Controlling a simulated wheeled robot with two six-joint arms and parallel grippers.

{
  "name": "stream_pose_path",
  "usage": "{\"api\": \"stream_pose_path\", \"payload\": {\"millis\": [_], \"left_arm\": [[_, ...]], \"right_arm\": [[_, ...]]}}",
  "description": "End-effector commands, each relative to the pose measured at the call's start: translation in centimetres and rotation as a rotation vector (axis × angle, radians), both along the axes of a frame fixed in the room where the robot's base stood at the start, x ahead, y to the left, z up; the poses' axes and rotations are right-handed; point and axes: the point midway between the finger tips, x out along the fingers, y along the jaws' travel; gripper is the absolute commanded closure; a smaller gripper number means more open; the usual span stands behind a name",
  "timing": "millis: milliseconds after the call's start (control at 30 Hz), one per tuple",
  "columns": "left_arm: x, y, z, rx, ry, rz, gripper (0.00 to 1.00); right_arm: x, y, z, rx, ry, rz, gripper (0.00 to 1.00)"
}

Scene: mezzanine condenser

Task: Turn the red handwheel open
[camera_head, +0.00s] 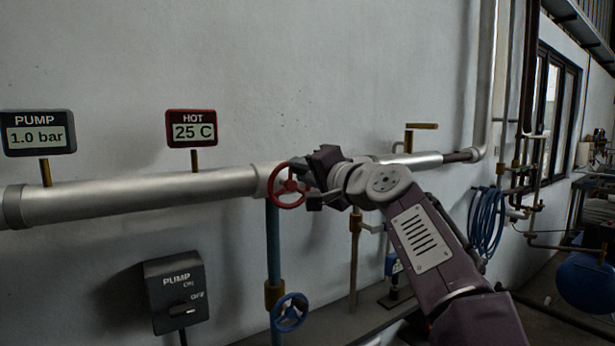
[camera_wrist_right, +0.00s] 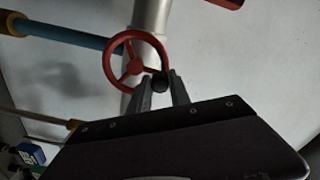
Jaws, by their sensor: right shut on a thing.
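The red handwheel (camera_head: 288,187) sits on the front of the silver pipe (camera_head: 140,196), above a blue vertical pipe, in the head view. It also shows in the right wrist view (camera_wrist_right: 122,63), with its spokes and rim clear. My right gripper (camera_head: 307,180) reaches in from the right and is shut on the right side of the handwheel. In the right wrist view the fingertips (camera_wrist_right: 160,83) close around a dark round knob at the wheel's rim. My left gripper is in neither view.
A blue handwheel (camera_head: 290,312) is below on the vertical pipe (camera_head: 273,245). A PUMP gauge reads 1.0 bar (camera_head: 38,133) and a HOT gauge reads 25 C (camera_head: 191,129). A brass lever (camera_head: 420,127) stands right of my gripper.

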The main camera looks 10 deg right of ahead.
Motion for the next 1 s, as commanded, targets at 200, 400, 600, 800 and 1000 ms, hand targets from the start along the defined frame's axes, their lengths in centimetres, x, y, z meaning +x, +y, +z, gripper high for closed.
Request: {"api": "stream_pose_path", "payload": {"millis": [200, 400, 600, 800, 1000], "left_arm": [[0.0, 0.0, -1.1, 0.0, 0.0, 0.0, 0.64], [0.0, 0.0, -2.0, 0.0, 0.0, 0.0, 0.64], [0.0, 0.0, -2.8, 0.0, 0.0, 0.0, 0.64], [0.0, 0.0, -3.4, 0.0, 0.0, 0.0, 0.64], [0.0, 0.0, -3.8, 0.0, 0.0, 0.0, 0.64]], "right_arm": [[-0.3, 0.9, -0.4, -0.193, -0.069, 0.002, 1.0], [-0.5, 1.6, -0.7, -0.369, -0.132, 0.003, 1.0], [-0.7, 2.2, -1.1, -0.529, -0.188, 0.003, 1.0], [-0.9, 2.7, -1.4, -0.654, -0.233, 0.005, 1.0], [-1.0, 2.9, -1.6, -0.738, -0.262, 0.004, 1.0]]}}
